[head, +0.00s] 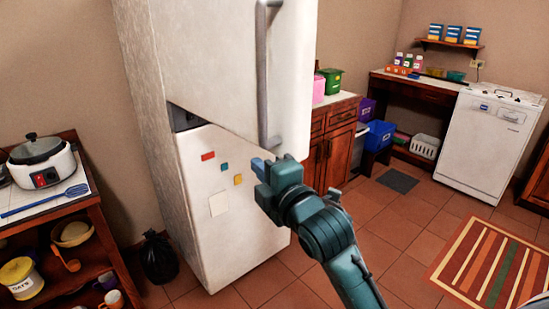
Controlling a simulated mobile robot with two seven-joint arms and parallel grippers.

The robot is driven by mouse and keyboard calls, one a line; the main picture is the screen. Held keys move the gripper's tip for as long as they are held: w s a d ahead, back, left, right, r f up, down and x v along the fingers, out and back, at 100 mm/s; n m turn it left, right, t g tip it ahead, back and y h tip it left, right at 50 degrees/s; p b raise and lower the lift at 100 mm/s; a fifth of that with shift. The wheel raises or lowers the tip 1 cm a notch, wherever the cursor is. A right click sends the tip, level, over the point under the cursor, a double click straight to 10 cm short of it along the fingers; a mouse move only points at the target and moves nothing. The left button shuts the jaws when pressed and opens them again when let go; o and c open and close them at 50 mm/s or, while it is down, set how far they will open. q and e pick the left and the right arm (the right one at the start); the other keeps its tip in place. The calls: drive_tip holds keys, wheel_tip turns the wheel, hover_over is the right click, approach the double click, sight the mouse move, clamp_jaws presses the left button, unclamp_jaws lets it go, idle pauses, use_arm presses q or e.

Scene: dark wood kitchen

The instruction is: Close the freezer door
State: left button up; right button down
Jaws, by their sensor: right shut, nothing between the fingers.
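A tall white fridge-freezer (172,190) stands left of centre in the head view. Its upper door (215,60), with a long grey vertical handle (263,75), stands ajar. A dark gap (186,118) shows under its lower left edge. The lower door (235,235) carries several colored magnets and a paper note and looks closed. My right gripper (260,166) is shut and empty, just below the upper door's bottom edge and the handle's lower end. Whether it touches the door I cannot tell. My left gripper is not in view.
A wooden shelf unit (85,215) with a slow cooker (42,160) stands at the left. A black bag (158,258) sits on the floor beside the fridge. Wooden cabinets (330,145) are behind it at right.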

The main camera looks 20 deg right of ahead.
drive_tip(key=shift+w+d+p, duration=0.25)
drive_tip(key=shift+w+d, duration=0.35)
drive_tip(key=shift+d, duration=0.3)
drive_tip(key=shift+w+d+p, duration=0.2)
drive_tip(key=shift+w+d, duration=0.4)
drive_tip(key=shift+d, duration=0.3)
